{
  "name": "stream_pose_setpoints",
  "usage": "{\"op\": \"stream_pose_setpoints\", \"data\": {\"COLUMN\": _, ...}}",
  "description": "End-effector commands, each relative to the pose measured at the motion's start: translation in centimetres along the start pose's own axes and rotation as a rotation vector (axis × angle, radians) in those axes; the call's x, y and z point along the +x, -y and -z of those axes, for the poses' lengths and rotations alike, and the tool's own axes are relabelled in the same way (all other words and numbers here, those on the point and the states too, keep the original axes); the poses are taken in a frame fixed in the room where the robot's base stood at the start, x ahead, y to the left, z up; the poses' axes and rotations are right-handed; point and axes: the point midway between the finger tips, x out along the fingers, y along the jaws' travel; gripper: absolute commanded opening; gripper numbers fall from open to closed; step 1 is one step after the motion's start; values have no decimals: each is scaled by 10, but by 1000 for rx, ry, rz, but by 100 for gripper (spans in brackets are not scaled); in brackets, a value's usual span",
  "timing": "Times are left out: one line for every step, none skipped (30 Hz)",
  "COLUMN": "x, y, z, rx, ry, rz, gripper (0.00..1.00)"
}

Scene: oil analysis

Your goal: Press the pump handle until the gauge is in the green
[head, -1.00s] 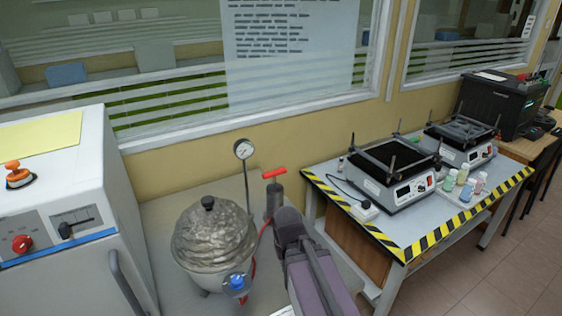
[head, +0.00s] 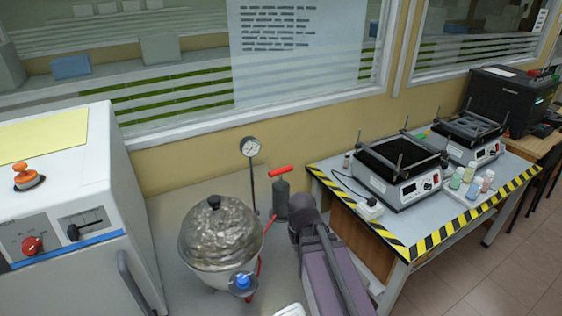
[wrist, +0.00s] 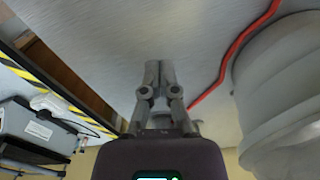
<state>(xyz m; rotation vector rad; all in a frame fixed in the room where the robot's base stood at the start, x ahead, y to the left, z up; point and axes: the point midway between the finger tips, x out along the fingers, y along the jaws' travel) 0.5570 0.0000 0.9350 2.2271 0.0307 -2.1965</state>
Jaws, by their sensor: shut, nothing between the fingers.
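The pump is a dark grey cylinder (head: 281,199) standing on the grey surface, with a red pump handle (head: 281,171) across its top. The round white gauge (head: 250,147) stands on a thin post left of the pump; its needle and any green zone are too small to read. My gripper (wrist: 157,72) is shut and empty in the wrist view, over a bare grey surface. In the head view my arm hides the gripper, just right of the pump. The handle does not clearly show in the wrist view.
A silver-lidded vessel (head: 218,235) stands left of the pump and fills the right of the wrist view (wrist: 285,85). A red hose (wrist: 238,48) runs beside it. A white cabinet (head: 70,215) is at left, a striped-edge table (head: 425,222) with hotplates at right.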

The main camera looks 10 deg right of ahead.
Motion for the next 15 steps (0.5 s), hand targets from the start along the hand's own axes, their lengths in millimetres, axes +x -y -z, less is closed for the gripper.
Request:
{"op": "stream_pose_setpoints", "data": {"x": -16, "y": 0, "z": 10, "rx": -7, "ry": -4, "rz": 2, "gripper": 0}}
{"op": "stream_pose_setpoints", "data": {"x": -21, "y": 0, "z": 15, "rx": -13, "ry": -7, "rz": 3, "gripper": 0}}
{"op": "stream_pose_setpoints", "data": {"x": -28, "y": -1, "z": 21, "rx": -20, "ry": -11, "rz": 4, "gripper": 0}}
{"op": "stream_pose_setpoints", "data": {"x": -34, "y": -1, "z": 26, "rx": -24, "ry": -14, "rz": 5, "gripper": 0}}
{"op": "stream_pose_setpoints", "data": {"x": -40, "y": -2, "z": 32, "rx": -27, "ry": -18, "rz": 6, "gripper": 0}}
{"op": "stream_pose_setpoints", "data": {"x": -48, "y": -3, "z": 39, "rx": -34, "ry": -23, "rz": 8, "gripper": 0}}
{"op": "stream_pose_setpoints", "data": {"x": -54, "y": -3, "z": 44, "rx": -42, "ry": -28, "rz": 9, "gripper": 0}}
{"op": "stream_pose_setpoints", "data": {"x": -60, "y": -3, "z": 50, "rx": -48, "ry": -32, "rz": 10, "gripper": 0}}
{"op": "stream_pose_setpoints", "data": {"x": -68, "y": -3, "z": 57, "rx": -56, "ry": -37, "rz": 11, "gripper": 0}}
{"op": "stream_pose_setpoints", "data": {"x": -74, "y": -3, "z": 63, "rx": -63, "ry": -40, "rz": 12, "gripper": 0}}
{"op": "stream_pose_setpoints", "data": {"x": -80, "y": -4, "z": 68, "rx": -70, "ry": -44, "rz": 13, "gripper": 0}}
{"op": "stream_pose_setpoints", "data": {"x": -87, "y": -4, "z": 76, "rx": -79, "ry": -49, "rz": 14, "gripper": 0}}
{"op": "stream_pose_setpoints", "data": {"x": -93, "y": -4, "z": 81, "rx": -85, "ry": -53, "rz": 15, "gripper": 0}}
{"op": "stream_pose_setpoints", "data": {"x": -99, "y": -4, "z": 87, "rx": -92, "ry": -58, "rz": 15, "gripper": 0}}
{"op": "stream_pose_setpoints", "data": {"x": -107, "y": -4, "z": 94, "rx": -101, "ry": -63, "rz": 16, "gripper": 0}}
